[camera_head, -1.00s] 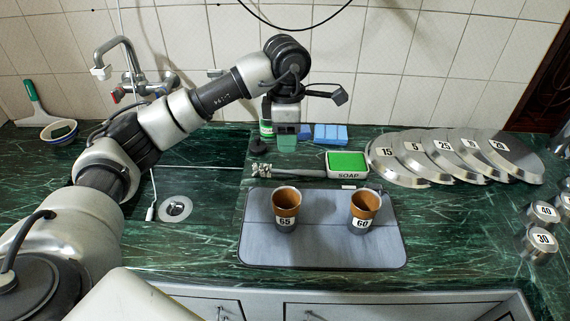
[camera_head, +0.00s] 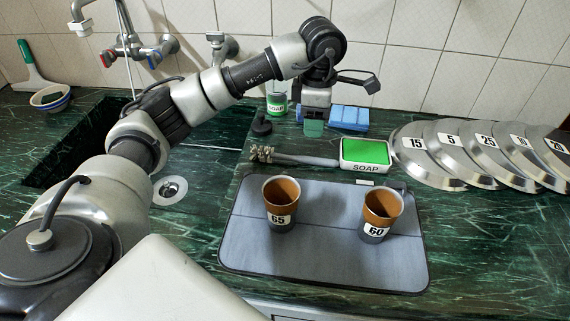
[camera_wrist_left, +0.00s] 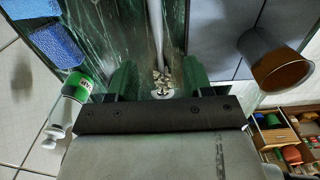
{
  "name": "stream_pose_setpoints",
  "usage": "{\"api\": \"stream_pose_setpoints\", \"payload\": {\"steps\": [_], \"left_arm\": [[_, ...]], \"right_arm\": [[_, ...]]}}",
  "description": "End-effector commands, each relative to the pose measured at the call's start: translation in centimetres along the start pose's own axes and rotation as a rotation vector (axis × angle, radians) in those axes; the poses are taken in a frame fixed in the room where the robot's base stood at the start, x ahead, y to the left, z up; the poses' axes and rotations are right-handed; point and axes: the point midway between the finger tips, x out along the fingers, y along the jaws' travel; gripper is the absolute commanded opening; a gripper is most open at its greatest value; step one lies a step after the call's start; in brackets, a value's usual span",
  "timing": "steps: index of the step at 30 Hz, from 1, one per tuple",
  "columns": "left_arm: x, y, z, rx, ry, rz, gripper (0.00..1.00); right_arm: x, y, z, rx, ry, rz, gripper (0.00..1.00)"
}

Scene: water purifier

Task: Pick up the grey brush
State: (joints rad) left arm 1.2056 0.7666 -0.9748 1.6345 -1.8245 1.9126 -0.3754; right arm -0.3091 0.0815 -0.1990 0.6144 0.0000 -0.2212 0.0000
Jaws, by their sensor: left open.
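The grey brush (camera_head: 305,160) lies on the green marble counter, with its bristly head to the left and its handle reaching towards the soap dish. In the left wrist view, its shaft and pale bristly head (camera_wrist_left: 160,82) show between my finger pads. My left gripper (camera_head: 313,128) is open and empty, pointing down, just behind the brush in the head view. In the left wrist view the open fingers (camera_wrist_left: 160,78) lie on either side of the brush head's line. I cannot tell the height left between them. My right gripper is not in view.
The soap dish (camera_head: 366,165) stands at the handle's right end. A blue sponge (camera_head: 348,117), soap bottle (camera_head: 277,98) and black stopper (camera_head: 261,125) are behind. Cups 65 (camera_head: 280,205) and 60 (camera_head: 380,215) stand on the grey mat (camera_head: 325,262) in front. Numbered lids (camera_head: 430,165) lie right.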

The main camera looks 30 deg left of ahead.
Motion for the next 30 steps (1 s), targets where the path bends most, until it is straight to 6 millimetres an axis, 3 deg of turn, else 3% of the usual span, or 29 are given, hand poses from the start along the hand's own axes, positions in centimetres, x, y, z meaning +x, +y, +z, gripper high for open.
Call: {"api": "stream_pose_setpoints", "payload": {"steps": [2, 12, 20, 30], "left_arm": [[1.1, 0.0, 0.0, 0.000, 0.000, 0.000, 0.50], [5.7, 0.0, 0.0, 0.000, 0.002, -0.003, 0.50], [7.3, 0.2, -0.1, 0.000, 0.001, -0.002, 0.50], [11.7, 0.6, -0.2, 0.000, 0.001, -0.001, 0.50]], "right_arm": [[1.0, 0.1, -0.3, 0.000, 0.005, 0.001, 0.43], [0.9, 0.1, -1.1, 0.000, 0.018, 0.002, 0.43], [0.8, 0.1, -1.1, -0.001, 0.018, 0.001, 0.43], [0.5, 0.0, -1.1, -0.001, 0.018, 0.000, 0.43]]}}
